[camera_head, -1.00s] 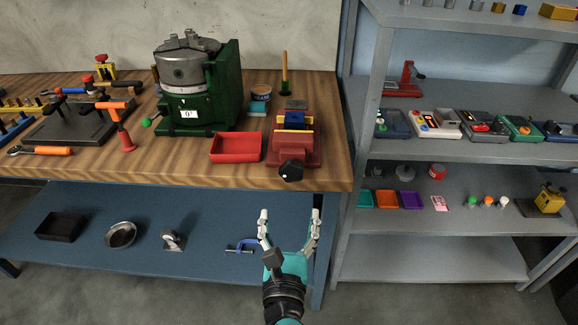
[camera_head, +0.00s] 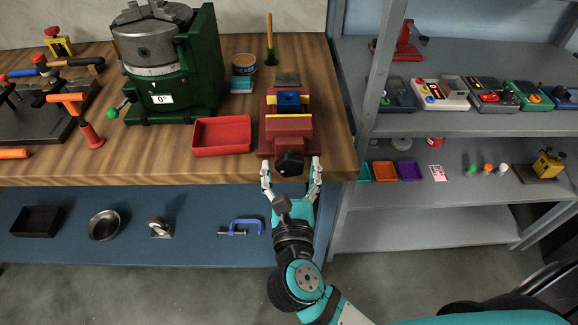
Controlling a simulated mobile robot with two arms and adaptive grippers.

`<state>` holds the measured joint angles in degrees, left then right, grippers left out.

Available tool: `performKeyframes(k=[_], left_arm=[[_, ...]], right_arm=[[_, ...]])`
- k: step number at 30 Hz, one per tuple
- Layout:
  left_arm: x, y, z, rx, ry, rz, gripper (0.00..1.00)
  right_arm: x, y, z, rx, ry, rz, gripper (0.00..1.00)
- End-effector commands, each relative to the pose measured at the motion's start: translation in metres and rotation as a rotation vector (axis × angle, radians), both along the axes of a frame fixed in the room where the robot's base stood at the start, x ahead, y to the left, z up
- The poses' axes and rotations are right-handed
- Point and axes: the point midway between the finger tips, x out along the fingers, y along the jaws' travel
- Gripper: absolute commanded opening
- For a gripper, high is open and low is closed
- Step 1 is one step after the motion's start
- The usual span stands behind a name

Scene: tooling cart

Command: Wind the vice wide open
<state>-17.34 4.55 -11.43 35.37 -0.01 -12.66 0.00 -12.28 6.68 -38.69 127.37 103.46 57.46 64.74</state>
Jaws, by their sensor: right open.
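The red vice (camera_head: 287,135) stands at the right end of the wooden bench, near its front edge. A blue block (camera_head: 289,101) sits between its yellow-edged jaw parts. Its black knob (camera_head: 290,163) faces me at the front. My right gripper (camera_head: 291,176) is open, with its fingertips on either side of the knob in the picture. I cannot tell whether the fingers touch the knob. My left gripper is not in view.
A red tray (camera_head: 222,136) lies just left of the vice. The green machine with a grey chuck (camera_head: 165,65) stands farther left. A tin (camera_head: 244,64) and a wooden-handled brush (camera_head: 270,40) stand behind. A grey shelf unit (camera_head: 455,121) is close on the right.

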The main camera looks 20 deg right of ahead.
Motion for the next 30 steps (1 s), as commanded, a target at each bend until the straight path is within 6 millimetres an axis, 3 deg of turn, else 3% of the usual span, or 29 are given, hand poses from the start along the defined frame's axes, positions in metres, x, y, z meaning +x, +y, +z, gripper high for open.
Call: performKeyframes(k=[2,14,23,30], left_arm=[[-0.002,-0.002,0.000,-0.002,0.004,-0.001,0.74],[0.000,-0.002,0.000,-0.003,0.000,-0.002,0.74],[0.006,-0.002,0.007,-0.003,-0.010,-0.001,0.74],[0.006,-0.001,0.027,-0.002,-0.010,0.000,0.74]], right_arm=[[0.000,0.000,0.000,0.000,0.000,0.000,0.70],[0.000,0.000,0.000,-0.001,0.000,0.000,0.18],[0.000,0.000,0.002,-0.037,0.011,-0.001,0.18],[0.000,0.000,0.004,-0.166,0.050,-0.001,0.18]])
